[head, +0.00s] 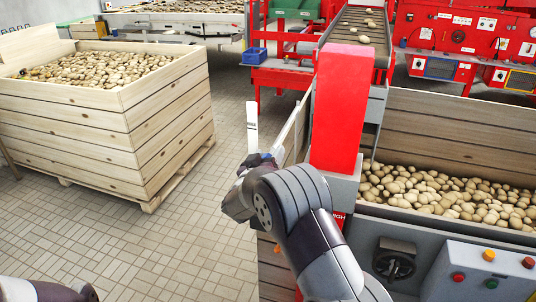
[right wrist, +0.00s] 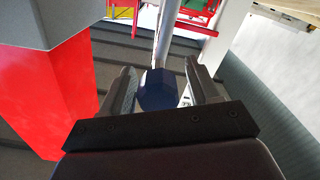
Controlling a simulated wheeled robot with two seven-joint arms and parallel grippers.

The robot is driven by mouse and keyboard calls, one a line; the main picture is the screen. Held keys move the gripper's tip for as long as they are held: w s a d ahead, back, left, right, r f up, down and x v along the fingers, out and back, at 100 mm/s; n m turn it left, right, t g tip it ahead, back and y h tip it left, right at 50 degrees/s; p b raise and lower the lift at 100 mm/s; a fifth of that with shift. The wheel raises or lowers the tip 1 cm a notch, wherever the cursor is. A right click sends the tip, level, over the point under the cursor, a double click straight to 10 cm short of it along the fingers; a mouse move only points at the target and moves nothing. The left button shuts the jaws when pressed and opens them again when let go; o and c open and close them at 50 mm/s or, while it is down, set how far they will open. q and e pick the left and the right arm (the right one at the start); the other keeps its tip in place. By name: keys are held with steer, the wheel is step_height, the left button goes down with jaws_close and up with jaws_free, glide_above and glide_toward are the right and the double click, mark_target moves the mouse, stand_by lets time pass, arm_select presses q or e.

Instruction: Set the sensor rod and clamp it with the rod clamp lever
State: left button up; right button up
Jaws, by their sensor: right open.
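My right gripper (head: 256,163) is beside the left side of the red post in the head view; its fingers are mostly hidden by my own wrist. In the right wrist view its two fingers (right wrist: 160,78) stand apart. A dark blue faceted piece (right wrist: 160,92) lies between them, and I cannot tell whether they touch it. A grey rod (right wrist: 167,35) runs up beyond this piece. A white upright strip with dark marks (head: 252,124) rises just above the gripper in the head view. I cannot tell which part is the clamp lever. My left gripper is out of view.
The red post (head: 341,108) stands close to my right arm, and its red face also shows in the wrist view (right wrist: 60,92). A potato hopper (head: 460,118) and a control panel (head: 478,268) are at the right. A wooden crate (head: 70,150) stands left, with open tiled floor between.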

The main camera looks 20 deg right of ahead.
jaws_close()
step_height(320, 180, down, 13)
steer(key=b, duration=0.9)
jaws_free()
